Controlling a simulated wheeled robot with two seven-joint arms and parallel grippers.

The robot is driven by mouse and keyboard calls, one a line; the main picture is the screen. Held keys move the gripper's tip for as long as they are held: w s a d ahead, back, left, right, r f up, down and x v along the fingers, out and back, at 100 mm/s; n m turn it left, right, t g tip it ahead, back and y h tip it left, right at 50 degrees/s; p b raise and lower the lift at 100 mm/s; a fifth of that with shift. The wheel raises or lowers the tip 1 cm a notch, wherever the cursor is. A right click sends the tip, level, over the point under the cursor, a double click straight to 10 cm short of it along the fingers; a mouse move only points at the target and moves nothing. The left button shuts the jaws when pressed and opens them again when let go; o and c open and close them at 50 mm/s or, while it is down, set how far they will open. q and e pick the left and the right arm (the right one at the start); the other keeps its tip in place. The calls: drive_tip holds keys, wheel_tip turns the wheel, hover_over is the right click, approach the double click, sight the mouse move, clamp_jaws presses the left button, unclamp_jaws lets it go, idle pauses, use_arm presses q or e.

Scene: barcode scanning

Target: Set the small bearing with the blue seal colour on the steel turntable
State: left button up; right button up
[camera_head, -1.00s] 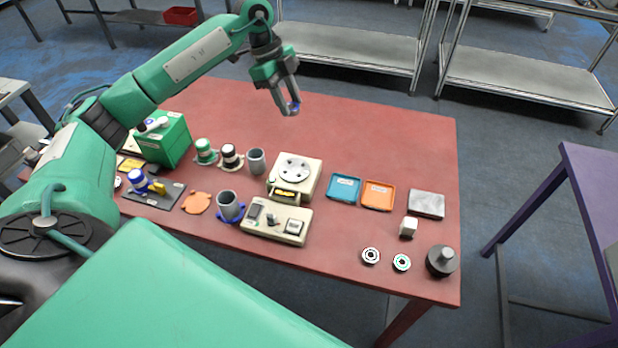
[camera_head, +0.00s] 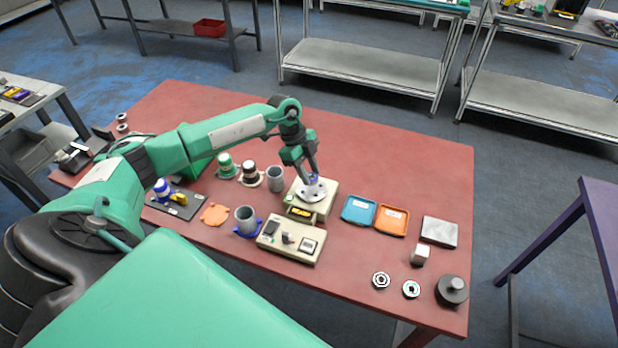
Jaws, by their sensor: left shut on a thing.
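My left gripper (camera_head: 313,176) is shut on the small bearing with the blue seal (camera_head: 313,179). The bearing is mostly hidden between the fingers. The gripper points down over the steel turntable (camera_head: 324,193), a round grey disc on a cream box near the table's middle. The bearing is at or just above the disc; I cannot tell if it touches. Two other small bearings lie at the table's front right, one with a dark seal (camera_head: 381,281) and one with a greenish seal (camera_head: 411,289). My right gripper is not in view.
A cream control box (camera_head: 291,240) stands in front of the turntable. A black weight (camera_head: 452,290) stands at the front right. The table's back right is clear.

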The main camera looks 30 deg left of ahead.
use_arm(q)
wheel_tip(320, 180, down, 3)
drive_tip(key=shift+f+p, duration=0.2)
drive_tip(key=shift+p, duration=0.1)
drive_tip(key=shift+f, duration=0.2)
drive_tip(key=o, duration=1.1)
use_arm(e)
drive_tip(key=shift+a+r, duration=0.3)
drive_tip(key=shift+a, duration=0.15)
use_arm(q)
drive_tip(key=shift+r, duration=0.1)
drive_tip(key=shift+r, duration=0.15)
drive_tip(key=b+v, duration=0.3)
drive_tip(key=v, duration=0.9)
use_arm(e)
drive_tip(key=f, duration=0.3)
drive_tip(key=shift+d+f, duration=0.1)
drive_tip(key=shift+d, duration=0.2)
use_arm(q)
drive_tip(key=shift+d, duration=0.1)
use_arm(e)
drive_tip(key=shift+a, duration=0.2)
